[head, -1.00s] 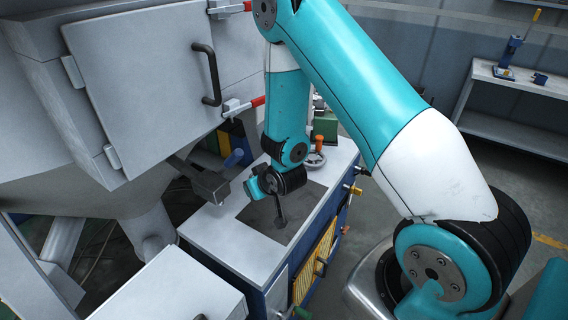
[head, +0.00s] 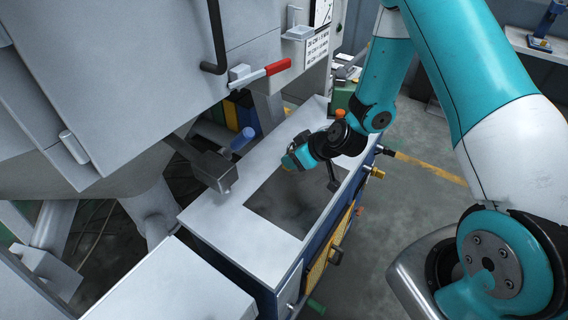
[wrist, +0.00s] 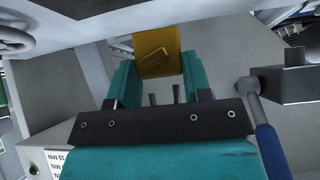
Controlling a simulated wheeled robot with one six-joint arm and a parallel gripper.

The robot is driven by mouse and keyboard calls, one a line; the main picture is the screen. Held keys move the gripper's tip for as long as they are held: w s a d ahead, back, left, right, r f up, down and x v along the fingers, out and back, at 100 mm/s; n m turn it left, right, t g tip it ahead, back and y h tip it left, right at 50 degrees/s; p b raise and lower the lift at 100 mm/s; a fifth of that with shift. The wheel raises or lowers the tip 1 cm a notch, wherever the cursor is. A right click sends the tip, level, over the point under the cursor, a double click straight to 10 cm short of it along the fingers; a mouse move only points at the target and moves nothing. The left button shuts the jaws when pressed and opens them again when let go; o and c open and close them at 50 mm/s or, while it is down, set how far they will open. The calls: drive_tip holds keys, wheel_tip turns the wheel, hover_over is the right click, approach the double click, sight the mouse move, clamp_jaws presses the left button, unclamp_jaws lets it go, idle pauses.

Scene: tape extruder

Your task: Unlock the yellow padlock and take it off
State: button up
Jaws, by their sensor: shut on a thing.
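The yellow padlock (wrist: 158,50) shows in the wrist view as a flat yellow block with a mark on its face. It sits between the two teal fingertips of my gripper (wrist: 158,66), which is shut on it. No shackle can be made out. In the head view my gripper (head: 296,158) is over the grey bench, pointing left, and only a small yellowish edge shows at its tip. I cannot make out a key.
The bench (head: 207,215) has a dark patch (head: 285,203) on top. A grey block (head: 214,170) and a blue handle (head: 243,138) stand left of my gripper. A red-handled lever (head: 278,67) juts from the grey machine above. Yellow-tipped knobs (head: 376,172) stick out from the bench's right side.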

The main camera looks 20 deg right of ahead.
sight(290, 171)
drive_tip(key=a+n+g+y, duration=0.1)
drive_tip(key=a+n+y+b, duration=0.1)
drive_tip(key=n, duration=0.1)
drive_tip(key=shift+w+a+g, duration=0.2)
drive_tip(key=shift+a+g, duration=0.05)
drive_tip(key=shift+g, duration=0.15)
drive_tip(key=shift+s+a+f+n+g+y+b, duration=0.1)
drive_tip(key=shift+a+f+n+g+y+b, duration=0.2)
drive_tip(key=shift+f+b, duration=0.6)
drive_tip(key=shift+a+f+n+g+h+b, duration=0.1)
drive_tip(key=shift+f+n+b, duration=0.35)
drive_tip(key=shift+f, duration=0.6)
drive_tip(key=shift+s+a+f+n+g+y+b, duration=0.15)
drive_tip(key=shift+f+n+y+b, duration=0.1)
drive_tip(key=shift+f+b, duration=0.7)
drive_tip(key=shift+w, duration=0.1)
drive_tip(key=o, duration=1.4)
drive_tip(key=shift+c, duration=0.2)
drive_tip(key=b+v, duration=0.1)
drive_tip(key=v, duration=1.6)
drive_tip(key=shift+d, duration=0.1)
